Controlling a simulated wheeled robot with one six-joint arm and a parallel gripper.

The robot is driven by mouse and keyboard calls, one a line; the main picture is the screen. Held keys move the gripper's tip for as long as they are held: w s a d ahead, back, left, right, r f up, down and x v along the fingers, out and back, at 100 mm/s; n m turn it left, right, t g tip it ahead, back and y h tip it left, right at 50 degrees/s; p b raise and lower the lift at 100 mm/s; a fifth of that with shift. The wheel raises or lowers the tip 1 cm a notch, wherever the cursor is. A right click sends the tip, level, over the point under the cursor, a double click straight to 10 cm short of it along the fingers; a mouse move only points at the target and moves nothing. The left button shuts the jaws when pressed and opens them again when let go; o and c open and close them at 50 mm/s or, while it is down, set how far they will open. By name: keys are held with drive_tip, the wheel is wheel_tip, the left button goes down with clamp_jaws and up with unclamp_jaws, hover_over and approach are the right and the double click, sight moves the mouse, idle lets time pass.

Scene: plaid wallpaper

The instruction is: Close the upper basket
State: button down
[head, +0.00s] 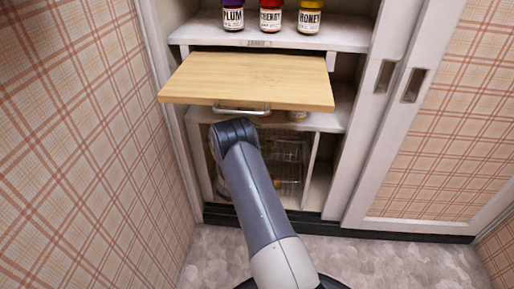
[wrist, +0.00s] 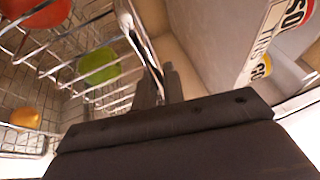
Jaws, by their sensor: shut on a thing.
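The upper basket (wrist: 128,24) is silver wire, in the left half of the wrist view. A red item (wrist: 48,12) and a green item (wrist: 100,65) show among its wires. My gripper (wrist: 160,84) is shut on the basket's front rim, with a wire between its dark fingers. In the head view, wirework (head: 288,160) shows in the lower compartment beyond my arm; which basket it belongs to is hard to tell. My fingertips are hidden there behind my arm.
A pulled-out wooden board (head: 250,80) with a metal handle overhangs my wrist. Jars (head: 270,16) stand on the shelf above. A plaid wall (head: 80,130) is close on the left and a sliding door (head: 430,130) on the right. An orange item (wrist: 25,117) lies lower in the wirework.

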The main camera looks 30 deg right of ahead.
drive_tip(key=shift+w+d+r, duration=0.1)
drive_tip(key=shift+w, duration=0.1)
drive_tip(key=c, duration=1.8)
unclamp_jaws()
drive_tip(key=shift+o, duration=1.4)
drive_tip(key=p+v, duration=0.3)
drive_tip(key=v, duration=0.8)
